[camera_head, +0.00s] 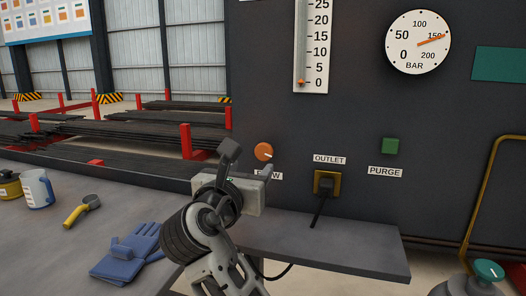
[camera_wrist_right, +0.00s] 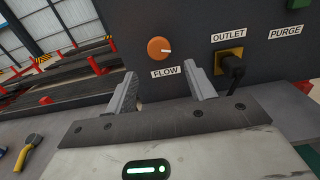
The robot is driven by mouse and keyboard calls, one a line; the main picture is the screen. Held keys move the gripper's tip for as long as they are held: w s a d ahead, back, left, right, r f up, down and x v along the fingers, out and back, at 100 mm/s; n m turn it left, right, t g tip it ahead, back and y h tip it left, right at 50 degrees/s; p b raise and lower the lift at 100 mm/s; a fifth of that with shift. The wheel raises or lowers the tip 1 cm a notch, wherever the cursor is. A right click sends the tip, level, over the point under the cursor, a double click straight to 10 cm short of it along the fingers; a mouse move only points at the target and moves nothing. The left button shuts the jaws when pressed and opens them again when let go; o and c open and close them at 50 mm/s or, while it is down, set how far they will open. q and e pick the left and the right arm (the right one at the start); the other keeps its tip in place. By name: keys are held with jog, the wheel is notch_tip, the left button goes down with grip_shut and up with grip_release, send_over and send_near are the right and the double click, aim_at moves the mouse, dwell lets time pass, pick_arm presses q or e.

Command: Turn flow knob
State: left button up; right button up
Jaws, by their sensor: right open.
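The flow knob (camera_head: 263,152) is a round orange dial with a pale pointer mark, set on the dark panel above a FLOW label that my gripper partly covers in the head view. In the right wrist view the knob (camera_wrist_right: 160,49) shows whole, above and beyond the fingertips, with the FLOW label (camera_wrist_right: 166,71) under it. My right gripper (camera_head: 250,160) is open and empty, in front of the panel just below and left of the knob. In the wrist view its two fingers (camera_wrist_right: 162,80) stand apart, not touching the knob. My left gripper is not in view.
An outlet (camera_head: 327,183) with a black plug and cable sits right of the knob, then a green PURGE button (camera_head: 390,146). A grey ledge (camera_head: 330,245) juts out below.

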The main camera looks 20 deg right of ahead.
aim_at(263, 154)
jog(key=x, duration=1)
jog(key=shift+w+d+p, duration=0.15)
jog(key=shift+w+p, duration=0.15)
jog(key=shift+p, duration=0.05)
jog(key=c, duration=0.9)
